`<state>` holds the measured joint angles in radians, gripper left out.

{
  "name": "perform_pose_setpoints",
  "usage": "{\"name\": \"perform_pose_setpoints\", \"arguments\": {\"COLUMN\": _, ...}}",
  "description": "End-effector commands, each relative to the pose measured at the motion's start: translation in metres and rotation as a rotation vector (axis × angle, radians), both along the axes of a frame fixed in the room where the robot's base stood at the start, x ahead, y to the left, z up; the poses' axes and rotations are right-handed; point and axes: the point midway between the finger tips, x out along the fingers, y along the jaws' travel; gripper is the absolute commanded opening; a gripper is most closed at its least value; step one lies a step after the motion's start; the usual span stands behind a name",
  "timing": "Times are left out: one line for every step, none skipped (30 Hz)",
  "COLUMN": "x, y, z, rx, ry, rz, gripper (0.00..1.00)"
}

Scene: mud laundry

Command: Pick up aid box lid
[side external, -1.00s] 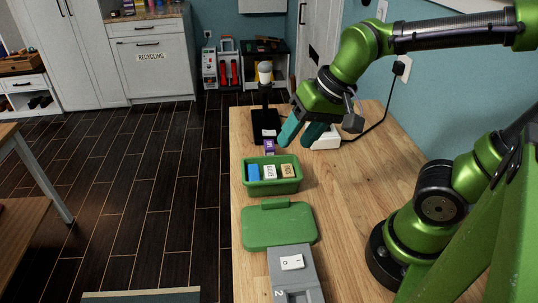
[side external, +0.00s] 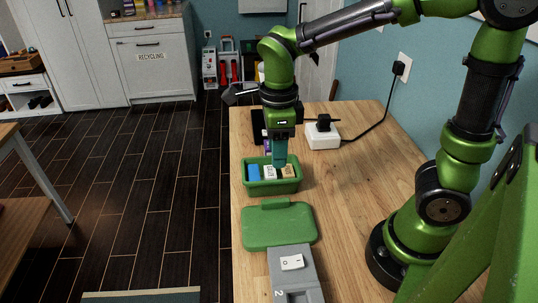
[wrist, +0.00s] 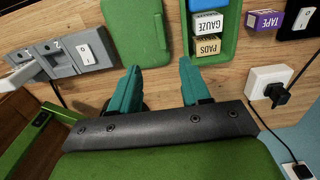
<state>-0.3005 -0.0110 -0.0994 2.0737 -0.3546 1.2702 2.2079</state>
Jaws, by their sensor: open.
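The green aid box lid (side external: 279,228) lies flat on the wooden table between the open green box and the grey switch unit. It also shows in the wrist view (wrist: 134,32), at the upper left of my fingers. The green aid box (side external: 272,187) holds a blue pack (side external: 253,173), a gauze pack (wrist: 207,23) and a pads pack (wrist: 208,46). My gripper (wrist: 158,82) is open and empty, with teal fingers apart. In the side view its fingers (side external: 280,153) are above the box, partly hiding its contents. The lid is apart from my fingers.
A grey switch unit (side external: 292,270) stands just in front of the lid. A purple tape box (wrist: 265,20) and a white socket block (side external: 323,137) with a plugged-in cord are behind the aid box. The table right of the lid is clear.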

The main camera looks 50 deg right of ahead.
Motion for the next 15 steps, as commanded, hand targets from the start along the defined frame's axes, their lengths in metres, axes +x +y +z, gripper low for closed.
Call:
{"name": "perform_pose_setpoints", "arguments": {"x": -0.001, "y": 0.0, "z": -0.012, "rx": -0.003, "ry": 0.007, "rz": 0.002, "gripper": 0.47}}
{"name": "perform_pose_setpoints", "arguments": {"x": -0.001, "y": 0.0, "z": -0.019, "rx": -0.002, "ry": 0.008, "rz": 0.002, "gripper": 0.47}}
{"name": "perform_pose_setpoints", "arguments": {"x": -0.001, "y": 0.0, "z": -0.028, "rx": -0.002, "ry": 0.008, "rz": 0.002, "gripper": 0.47}}
{"name": "perform_pose_setpoints", "arguments": {"x": -0.001, "y": -0.001, "z": -0.035, "rx": -0.003, "ry": 0.008, "rz": 0.002, "gripper": 0.47}}
{"name": "perform_pose_setpoints", "arguments": {"x": -0.001, "y": 0.0, "z": -0.041, "rx": -0.001, "ry": 0.007, "rz": 0.002, "gripper": 0.47}}
{"name": "perform_pose_setpoints", "arguments": {"x": -0.001, "y": -0.001, "z": -0.05, "rx": -0.002, "ry": 0.008, "rz": 0.003, "gripper": 0.47}}
{"name": "perform_pose_setpoints", "arguments": {"x": -0.001, "y": -0.001, "z": -0.056, "rx": -0.002, "ry": 0.008, "rz": 0.002, "gripper": 0.47}}
{"name": "perform_pose_setpoints", "arguments": {"x": -0.001, "y": 0.0, "z": -0.063, "rx": -0.001, "ry": 0.007, "rz": 0.002, "gripper": 0.47}}
{"name": "perform_pose_setpoints", "arguments": {"x": -0.002, "y": -0.001, "z": -0.07, "rx": -0.002, "ry": 0.006, "rz": 0.003, "gripper": 0.47}}
{"name": "perform_pose_setpoints", "arguments": {"x": -0.001, "y": -0.001, "z": -0.076, "rx": -0.001, "ry": 0.006, "rz": 0.002, "gripper": 0.47}}
{"name": "perform_pose_setpoints", "arguments": {"x": -0.001, "y": 0.0, "z": -0.08, "rx": -0.001, "ry": 0.006, "rz": 0.002, "gripper": 0.47}}
{"name": "perform_pose_setpoints", "arguments": {"x": -0.001, "y": 0.0, "z": -0.086, "rx": -0.001, "ry": 0.004, "rz": 0.003, "gripper": 0.47}}
{"name": "perform_pose_setpoints", "arguments": {"x": -0.001, "y": 0.0, "z": -0.089, "rx": -0.001, "ry": 0.004, "rz": 0.003, "gripper": 0.47}}
{"name": "perform_pose_setpoints", "arguments": {"x": -0.001, "y": 0.0, "z": -0.092, "rx": -0.001, "ry": 0.004, "rz": 0.003, "gripper": 0.47}}
{"name": "perform_pose_setpoints", "arguments": {"x": -0.001, "y": 0.0, "z": -0.095, "rx": 0.0, "ry": 0.003, "rz": 0.002, "gripper": 0.47}}
